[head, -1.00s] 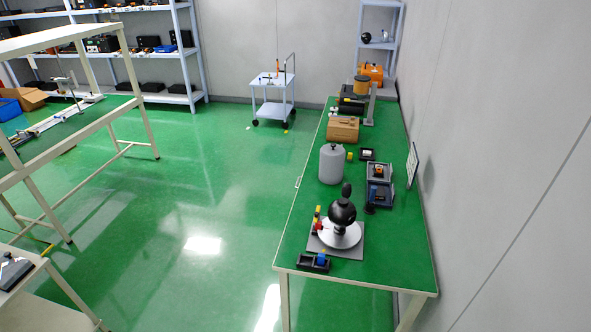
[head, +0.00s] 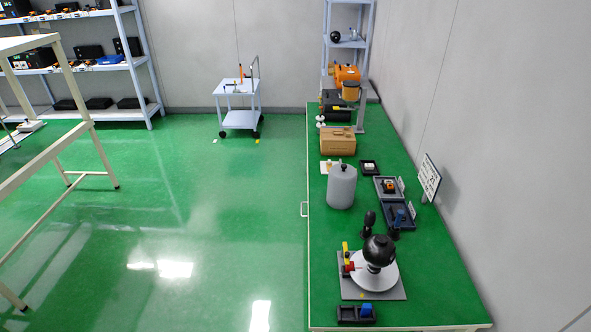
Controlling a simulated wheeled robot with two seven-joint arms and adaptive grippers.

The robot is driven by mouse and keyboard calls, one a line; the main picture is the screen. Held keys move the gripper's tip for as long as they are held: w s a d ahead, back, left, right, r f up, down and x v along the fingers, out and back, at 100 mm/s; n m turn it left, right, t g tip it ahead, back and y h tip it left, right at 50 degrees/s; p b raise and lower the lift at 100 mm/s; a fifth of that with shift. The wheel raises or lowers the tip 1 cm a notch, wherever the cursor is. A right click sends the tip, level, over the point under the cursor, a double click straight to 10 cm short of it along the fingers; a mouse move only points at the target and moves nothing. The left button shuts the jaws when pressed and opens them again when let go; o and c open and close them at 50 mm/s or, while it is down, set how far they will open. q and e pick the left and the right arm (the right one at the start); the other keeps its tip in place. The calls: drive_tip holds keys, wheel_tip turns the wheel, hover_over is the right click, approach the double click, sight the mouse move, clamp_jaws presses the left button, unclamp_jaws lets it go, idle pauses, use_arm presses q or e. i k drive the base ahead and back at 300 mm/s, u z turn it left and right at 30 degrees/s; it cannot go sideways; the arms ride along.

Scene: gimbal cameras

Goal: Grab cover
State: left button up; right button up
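I cannot tell for certain which thing is the cover. A grey rounded cylinder with a small black knob on top (head: 341,186) stands upright on the green bench. A black ball-shaped piece (head: 379,251) sits above a white round disc (head: 374,277), which rests on a grey square plate (head: 395,294) near the bench's front end. A dark upright knob-topped piece (head: 369,222) stands just behind the ball. Neither of my grippers shows in the head view.
The long green bench (head: 430,291) runs along the right wall. It carries a brown box (head: 338,140), a dark tray (head: 398,216) and a small black tray (head: 346,315). A white cart (head: 239,119) stands farther back.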

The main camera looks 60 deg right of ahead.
sight(342, 177)
drive_tip(key=z, duration=0.15)
drive_tip(key=i, duration=1.15)
drive_tip(key=z, duration=0.35)
